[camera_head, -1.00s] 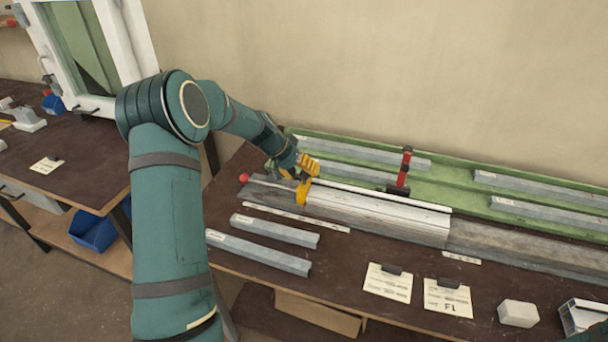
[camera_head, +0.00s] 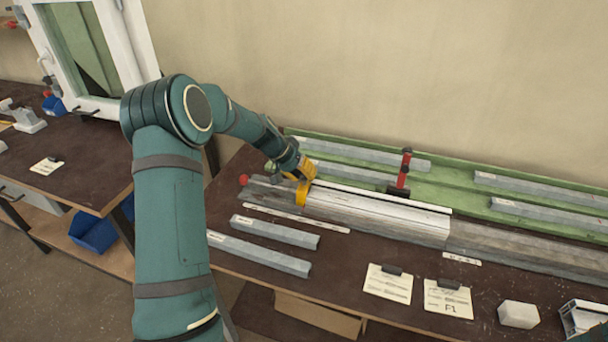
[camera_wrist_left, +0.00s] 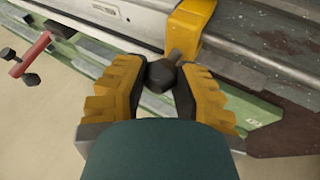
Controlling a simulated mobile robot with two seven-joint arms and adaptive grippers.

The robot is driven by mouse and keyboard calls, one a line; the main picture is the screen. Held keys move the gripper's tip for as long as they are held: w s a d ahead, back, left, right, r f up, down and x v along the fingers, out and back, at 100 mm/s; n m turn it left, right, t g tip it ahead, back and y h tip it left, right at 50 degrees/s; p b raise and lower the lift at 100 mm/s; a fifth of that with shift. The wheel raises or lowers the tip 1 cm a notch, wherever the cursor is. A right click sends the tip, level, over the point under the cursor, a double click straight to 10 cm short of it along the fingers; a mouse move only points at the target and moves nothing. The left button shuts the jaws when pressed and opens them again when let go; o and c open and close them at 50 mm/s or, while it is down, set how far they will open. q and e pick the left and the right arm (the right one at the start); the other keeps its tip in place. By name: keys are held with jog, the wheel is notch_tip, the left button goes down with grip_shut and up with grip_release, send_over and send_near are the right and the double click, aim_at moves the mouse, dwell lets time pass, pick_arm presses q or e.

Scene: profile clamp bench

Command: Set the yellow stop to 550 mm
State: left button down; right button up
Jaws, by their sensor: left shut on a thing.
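The yellow stop (camera_head: 302,193) sits across the pale profile rail near its left end in the head view. It also shows at the top of the left wrist view (camera_wrist_left: 188,24). A dark knob (camera_wrist_left: 162,74) sticks out from the stop on the side facing my gripper. My left gripper (camera_head: 298,172), with yellow ribbed fingers, is at the stop's back side. In the left wrist view, its fingers (camera_wrist_left: 160,88) are shut on the knob, one on each side. The scale strip (camera_head: 296,218) lies along the rail's front; its marks are too small to read. My right gripper is out of view.
A red clamp post (camera_head: 404,170) stands behind the rail. A red ball handle (camera_head: 244,180) is at the rail's left end. Grey profiles (camera_head: 258,253) lie in front, and others lie in the green tray (camera_head: 450,183) behind. Paper cards (camera_head: 388,284) lie at the front.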

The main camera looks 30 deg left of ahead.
pick_arm(q)
jog(key=s+a, duration=0.1)
jog(key=a, duration=0.4)
jog(key=s+a+b, duration=0.1)
jog(key=a, duration=0.3)
jog(key=s+a, duration=0.1)
jog(key=a, duration=0.4)
jog(key=shift+s+a, duration=0.3)
jog(key=c, duration=0.7)
grip_release()
jog(key=shift+w+f, duration=0.1)
jog(key=shift+o, duration=0.2)
jog(key=shift+d, duration=0.1)
jog(key=v, duration=1.2)
